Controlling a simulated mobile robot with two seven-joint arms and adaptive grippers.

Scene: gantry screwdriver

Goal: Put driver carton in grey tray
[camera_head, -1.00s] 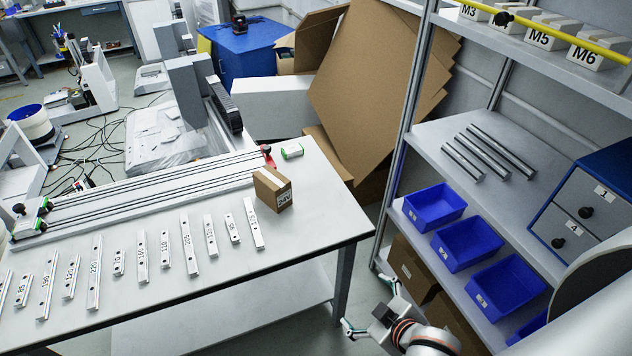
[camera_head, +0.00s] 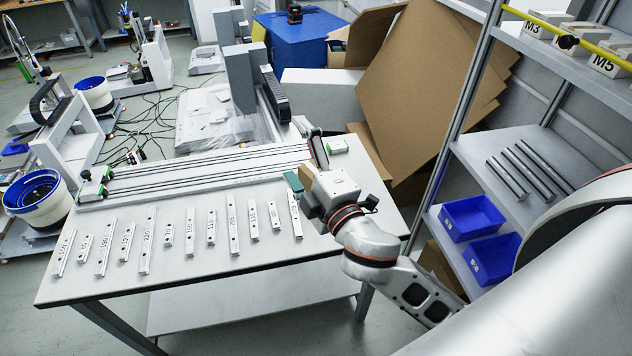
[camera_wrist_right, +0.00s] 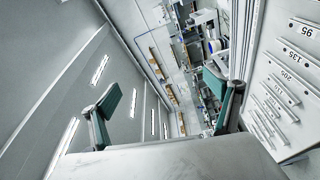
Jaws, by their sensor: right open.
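The driver carton (camera_head: 311,176) is a small brown box on the right part of the white table. In the head view only a sliver of it shows, as my right gripper covers the rest. My right gripper (camera_head: 306,166) is over the table at the carton, its fingers apart. In the right wrist view its two teal finger pads (camera_wrist_right: 162,93) stand wide apart with no carton visible between them. Whether the fingers touch the carton, I cannot tell. I cannot make out a grey tray. My left gripper is not in view.
Several labelled metal rails (camera_head: 232,222) lie in a row on the table (camera_head: 200,268), left of my gripper. A long linear axis (camera_head: 200,172) lies behind them. A green-and-white part (camera_head: 338,145) sits near the back right corner. The shelf with blue bins (camera_head: 470,217) stands at right.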

